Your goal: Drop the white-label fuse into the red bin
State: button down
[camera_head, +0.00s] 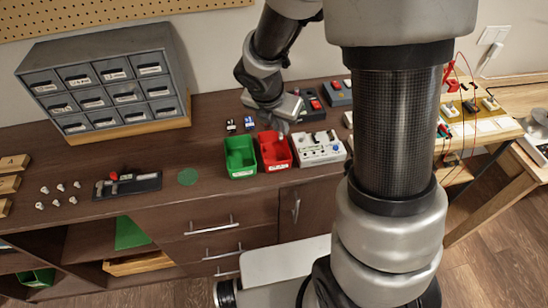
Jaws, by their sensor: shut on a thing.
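The red bin (287,163) stands on the dark bench, right beside the green bin (241,172). My gripper (283,128) points down just above the back part of the red bin. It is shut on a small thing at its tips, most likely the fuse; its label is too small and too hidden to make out. Two small dark pieces with white parts (231,125) (249,123) stand on the bench behind the green bin.
A white control box (320,148) stands close on the red bin's right. A grey drawer cabinet (105,85) is at the back left. A black tray (128,186) and several small knobs (58,194) lie at left. Bench space before the cabinet is clear.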

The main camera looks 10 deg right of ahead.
aim_at(280, 134)
notch_tip(280, 134, down, 4)
jog(key=b, duration=0.2)
jog(key=shift+r+b, duration=0.25)
jog(key=shift+b, duration=0.1)
jog(key=shift+r, duration=0.1)
jog(key=c, duration=1.7)
grip_release()
jog(key=shift+c, duration=0.2)
jog(key=p+v, duration=0.5)
jog(key=v, duration=1.2)
jog(key=shift+r, duration=0.15)
jog(key=shift+s, duration=0.15)
